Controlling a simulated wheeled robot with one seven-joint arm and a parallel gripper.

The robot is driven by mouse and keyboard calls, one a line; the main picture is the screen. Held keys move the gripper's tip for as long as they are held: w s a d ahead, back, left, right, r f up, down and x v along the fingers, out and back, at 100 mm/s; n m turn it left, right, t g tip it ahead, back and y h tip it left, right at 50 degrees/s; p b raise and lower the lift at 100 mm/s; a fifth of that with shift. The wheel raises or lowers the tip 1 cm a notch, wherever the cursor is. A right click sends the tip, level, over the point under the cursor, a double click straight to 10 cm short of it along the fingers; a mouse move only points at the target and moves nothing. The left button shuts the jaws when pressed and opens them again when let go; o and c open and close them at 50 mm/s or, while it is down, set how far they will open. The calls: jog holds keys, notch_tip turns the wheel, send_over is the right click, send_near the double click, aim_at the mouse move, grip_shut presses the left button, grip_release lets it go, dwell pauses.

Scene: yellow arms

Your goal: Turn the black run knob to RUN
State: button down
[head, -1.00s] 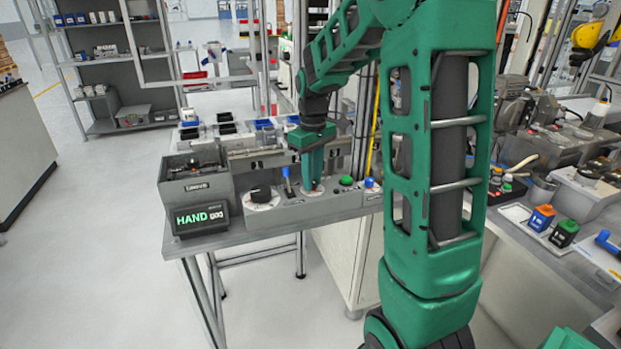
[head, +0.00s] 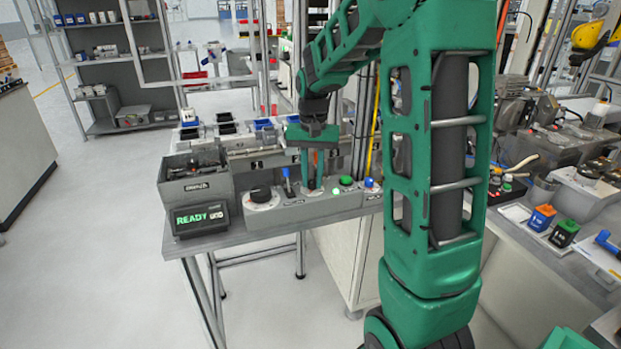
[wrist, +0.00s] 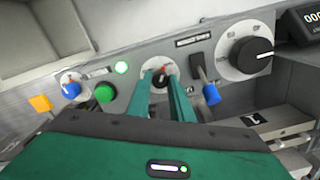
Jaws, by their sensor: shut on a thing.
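The black run knob (wrist: 160,79) sits on a round pale dial with a red mark on the grey control panel (wrist: 205,62). My gripper (wrist: 163,84) comes down on it with its two green fingers either side, shut on the knob. The small display (head: 203,216) left of the panel reads READY in green. A green lamp (wrist: 121,68) beside the dial is lit.
A larger black knob (head: 260,194) and a blue-handled switch (head: 287,182) stand left of my gripper. A green button (head: 346,181) and a blue knob (head: 369,183) stand to its right. A grey bin (head: 195,185) is behind the display.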

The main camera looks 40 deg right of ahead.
aim_at(312, 181)
jog(key=shift+w+m, duration=0.1)
jog(key=shift+m, duration=0.7)
jog(key=c, duration=1.6)
grip_release()
jog(key=shift+o, duration=0.2)
notch_tip(312, 181, up, 11)
jog(key=shift+f, duration=0.1)
jog(key=s+a+f+n, duration=0.1)
jog(key=s+f, duration=0.2)
jog(key=s, duration=0.6)
jog(key=s+a+f+n, duration=0.1)
jog(key=s+f, duration=0.2)
jog(key=s, duration=0.7)
jog(key=s+a+f+n, duration=0.1)
jog(key=s+f, duration=0.2)
jog(key=s, duration=0.7)
jog(key=shift+s+f, duration=0.15)
jog(key=shift+f, duration=0.15)
